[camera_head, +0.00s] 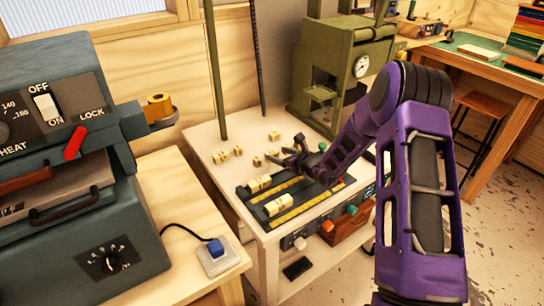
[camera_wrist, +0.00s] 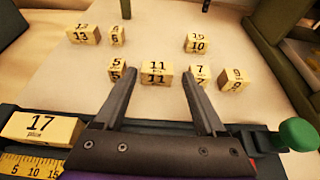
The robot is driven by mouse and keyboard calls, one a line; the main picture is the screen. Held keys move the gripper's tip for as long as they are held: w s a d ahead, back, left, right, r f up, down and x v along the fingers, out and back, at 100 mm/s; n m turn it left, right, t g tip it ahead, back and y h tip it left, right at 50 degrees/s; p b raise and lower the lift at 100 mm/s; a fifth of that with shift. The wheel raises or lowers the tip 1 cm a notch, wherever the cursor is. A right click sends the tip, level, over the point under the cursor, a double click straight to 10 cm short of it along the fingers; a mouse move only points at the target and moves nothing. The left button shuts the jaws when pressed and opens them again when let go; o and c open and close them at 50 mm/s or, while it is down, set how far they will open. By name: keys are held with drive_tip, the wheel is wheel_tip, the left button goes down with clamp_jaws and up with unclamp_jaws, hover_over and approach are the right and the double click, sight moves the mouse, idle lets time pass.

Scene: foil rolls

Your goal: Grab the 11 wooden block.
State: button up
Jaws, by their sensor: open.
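The 11 wooden block (camera_wrist: 157,72) lies on the pale tabletop, its number facing the wrist camera. In the wrist view it appears between the tips of my gripper (camera_wrist: 160,78). The fingers are spread, with nothing held. The 5 block (camera_wrist: 116,68) is just left of the left finger, and the 7 block (camera_wrist: 200,75) is just by the right fingertip. In the head view my gripper (camera_head: 298,151) is over the table behind the black tray; I cannot tell which small block there is the 11.
Blocks 13 (camera_wrist: 83,35), 6 (camera_wrist: 117,36) and 10 (camera_wrist: 198,43) lie farther back; 9 (camera_wrist: 235,80) is at right. The 17 block (camera_wrist: 40,128) sits in the tray near a yellow ruler (camera_wrist: 30,166). A green knob (camera_wrist: 298,134) is at right. A green post (camera_head: 215,70) rises from the table.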

sight(272, 153)
drive_tip(key=x, duration=0.5)
drive_tip(key=shift+w+a+f, duration=0.15)
drive_tip(key=shift+a, duration=0.2)
